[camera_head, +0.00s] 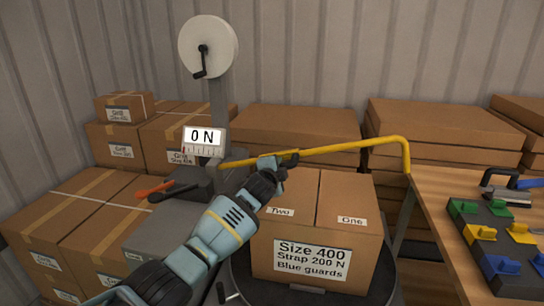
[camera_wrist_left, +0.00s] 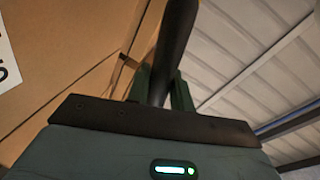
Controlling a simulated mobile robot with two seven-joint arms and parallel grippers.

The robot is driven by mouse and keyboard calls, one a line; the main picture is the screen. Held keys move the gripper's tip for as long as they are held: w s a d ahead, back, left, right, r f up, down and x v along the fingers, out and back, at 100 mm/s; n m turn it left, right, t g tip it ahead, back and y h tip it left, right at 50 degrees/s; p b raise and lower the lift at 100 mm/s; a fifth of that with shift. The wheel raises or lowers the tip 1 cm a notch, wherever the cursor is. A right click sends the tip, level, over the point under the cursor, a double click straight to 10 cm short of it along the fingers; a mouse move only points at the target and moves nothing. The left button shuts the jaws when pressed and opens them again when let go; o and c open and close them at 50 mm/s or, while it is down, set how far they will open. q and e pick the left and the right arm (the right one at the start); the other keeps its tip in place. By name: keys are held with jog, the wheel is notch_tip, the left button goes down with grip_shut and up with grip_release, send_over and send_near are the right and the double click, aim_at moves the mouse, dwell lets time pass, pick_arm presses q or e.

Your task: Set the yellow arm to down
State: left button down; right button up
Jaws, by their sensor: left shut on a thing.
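The yellow arm (camera_head: 350,147) runs roughly level above a large cardboard box, rising a little to the right and bending down at its right end (camera_head: 407,158). The join between handle and arm is hidden in the head view. My right gripper is not in view.
The box (camera_head: 345,220) labelled "Size 400, Strap 200 N, Blue guards" stands on a dark round turntable (camera_head: 376,291). A gauge (camera_head: 203,140) reads 0 N below a white reel (camera_head: 208,46). A wooden table (camera_head: 440,203) with coloured guards is on the right. Stacked boxes fill the back and left.

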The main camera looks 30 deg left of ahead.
pick_arm(q)
jog(key=shift+m+y, duration=0.3)
jog(key=shift+m, duration=0.5)
jog(key=f, duration=0.2)
jog(key=d+f+b, duration=0.1)
jog(key=f, duration=0.1)
jog(key=shift+f, duration=0.3)
jog(key=shift+w+f+m+b, duration=0.1)
jog(key=shift+f+m+b, duration=0.4)
jog(key=shift+f, duration=0.45)
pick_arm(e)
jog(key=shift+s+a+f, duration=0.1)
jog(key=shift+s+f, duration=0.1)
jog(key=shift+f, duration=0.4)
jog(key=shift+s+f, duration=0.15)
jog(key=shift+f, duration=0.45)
pick_arm(q)
jog(key=c, duration=1.3)
grip_release()
jog(key=shift+r, duration=0.1)
